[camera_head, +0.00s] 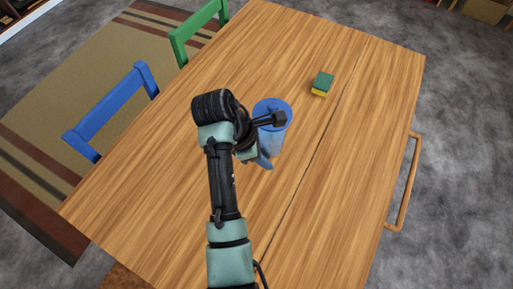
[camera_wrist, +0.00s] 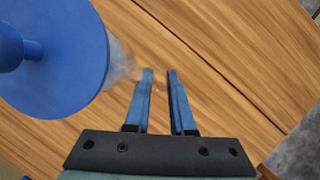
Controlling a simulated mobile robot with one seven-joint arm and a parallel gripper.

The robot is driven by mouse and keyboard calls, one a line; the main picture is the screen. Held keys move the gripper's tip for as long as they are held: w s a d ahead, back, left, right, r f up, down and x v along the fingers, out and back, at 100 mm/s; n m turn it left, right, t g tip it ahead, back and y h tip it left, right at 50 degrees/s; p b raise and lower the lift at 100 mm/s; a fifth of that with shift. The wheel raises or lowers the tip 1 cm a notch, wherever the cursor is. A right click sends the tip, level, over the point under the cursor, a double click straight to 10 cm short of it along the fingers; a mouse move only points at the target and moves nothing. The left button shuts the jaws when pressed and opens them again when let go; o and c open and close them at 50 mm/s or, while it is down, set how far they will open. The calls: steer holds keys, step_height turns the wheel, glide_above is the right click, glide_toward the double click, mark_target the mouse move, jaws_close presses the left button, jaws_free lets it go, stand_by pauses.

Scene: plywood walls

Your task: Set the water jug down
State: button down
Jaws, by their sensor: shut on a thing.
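The water jug (camera_head: 275,140) has a round blue lid and a bluish see-through body. It appears upright over the wooden table (camera_head: 330,130), partly hidden behind my gripper (camera_head: 264,162). In the wrist view the jug's blue lid (camera_wrist: 75,60) fills the upper left, with a little of its clear side showing. My gripper's two blue fingers (camera_wrist: 160,78) are close together just right of the lid, shut on a thin part of the jug, probably its handle. That part is mostly hidden. I cannot tell whether the jug's base touches the table.
A green and yellow sponge (camera_head: 322,84) lies on the table beyond the jug, to the right. A blue chair (camera_head: 110,105) and a green chair (camera_head: 195,35) stand along the left edge. A wooden chair (camera_head: 405,185) is at the right edge. Most of the tabletop is clear.

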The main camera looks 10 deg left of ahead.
steer(key=shift+w+f, duration=0.1)
steer(key=shift+f, duration=2.85)
steer(key=c, duration=0.8)
jaws_free()
steer(key=shift+f, duration=0.1)
steer(key=shift+o, duration=0.2)
steer(key=shift+r, duration=0.25)
steer(key=p+v, duration=0.1)
steer(key=v, duration=1.1)
steer(key=shift+p, duration=0.4)
